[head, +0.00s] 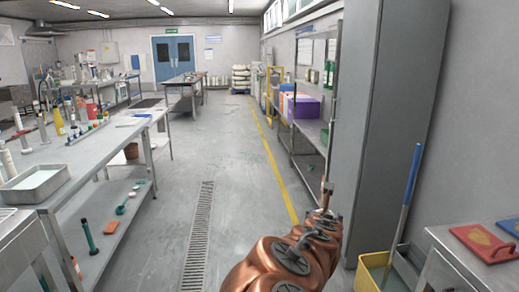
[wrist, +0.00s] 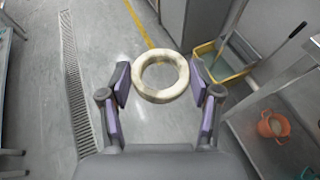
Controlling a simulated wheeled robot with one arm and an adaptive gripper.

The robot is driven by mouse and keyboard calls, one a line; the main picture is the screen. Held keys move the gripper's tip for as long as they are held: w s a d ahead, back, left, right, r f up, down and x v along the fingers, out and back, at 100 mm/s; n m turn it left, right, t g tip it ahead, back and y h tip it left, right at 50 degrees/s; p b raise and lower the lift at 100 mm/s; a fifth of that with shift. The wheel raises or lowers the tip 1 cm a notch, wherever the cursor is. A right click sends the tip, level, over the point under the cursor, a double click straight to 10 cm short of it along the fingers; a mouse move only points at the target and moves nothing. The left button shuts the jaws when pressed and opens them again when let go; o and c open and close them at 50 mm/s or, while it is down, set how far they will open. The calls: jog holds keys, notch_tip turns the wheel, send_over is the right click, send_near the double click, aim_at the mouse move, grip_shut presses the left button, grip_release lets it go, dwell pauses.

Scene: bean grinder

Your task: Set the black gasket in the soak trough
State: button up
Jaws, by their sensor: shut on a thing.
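My gripper (wrist: 160,82) is shut on a cream-coloured ring (wrist: 160,98) in the wrist view. The ring sits between the two purple-padded fingers, above the open floor. It is pale, not black, and I can make out no black gasket in either view. In the head view my copper-coloured arm reaches forward at the lower right, and the ring is not clear there. A shallow grey metal trough (head: 34,184) stands on the left bench, far from my gripper. It looks like the soak trough, but I cannot be sure.
The left bench (head: 85,150) has bottles and taps on top and small items on its lower shelf. A yellow mop bucket (head: 378,272) and a cart (head: 490,232) stand at right. A tall grey cabinet (head: 385,110) is behind them. The floor aisle (head: 230,140) is clear.

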notch_tip(320, 180, up, 12)
jog(key=p, duration=1.1)
jog(key=shift+r, duration=0.15)
